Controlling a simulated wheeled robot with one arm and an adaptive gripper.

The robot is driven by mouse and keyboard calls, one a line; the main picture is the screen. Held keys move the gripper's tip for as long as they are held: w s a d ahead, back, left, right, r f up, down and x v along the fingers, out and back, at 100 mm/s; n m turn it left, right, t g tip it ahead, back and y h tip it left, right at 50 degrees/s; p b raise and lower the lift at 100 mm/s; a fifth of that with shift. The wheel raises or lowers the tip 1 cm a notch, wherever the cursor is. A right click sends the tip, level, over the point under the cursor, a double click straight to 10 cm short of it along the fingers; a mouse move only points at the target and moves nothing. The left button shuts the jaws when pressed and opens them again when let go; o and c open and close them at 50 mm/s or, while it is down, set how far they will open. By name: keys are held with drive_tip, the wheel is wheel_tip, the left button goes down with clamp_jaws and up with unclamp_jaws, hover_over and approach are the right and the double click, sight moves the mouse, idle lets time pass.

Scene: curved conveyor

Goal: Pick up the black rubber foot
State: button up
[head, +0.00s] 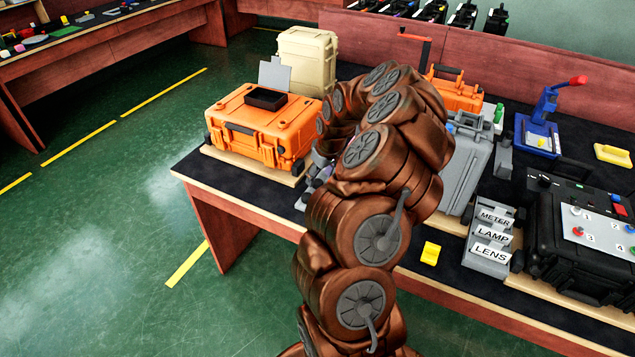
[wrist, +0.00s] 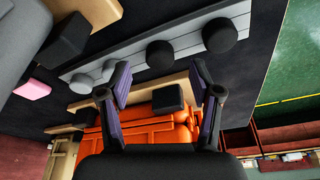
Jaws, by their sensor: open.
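Two round black rubber feet show in the wrist view, one at the middle (wrist: 160,55) and one at the upper right (wrist: 221,37). Both sit on a grey strip (wrist: 190,46), with bare grey pegs further left along it. My gripper (wrist: 160,76) is open and empty in the wrist view, its two purple-lined fingers apart. The middle foot appears just beyond the gap between the fingertips; I see no contact. In the head view my own arm hides most of the gripper and the strip.
A grey case (head: 464,165) stands right of my arm. The wrist view shows a pink block (wrist: 33,90) and another black block (wrist: 66,38) at left.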

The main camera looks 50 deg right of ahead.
drive_tip(key=shift+x, duration=1.3)
drive_tip(key=c, duration=1)
drive_tip(key=shift+o, duration=0.2)
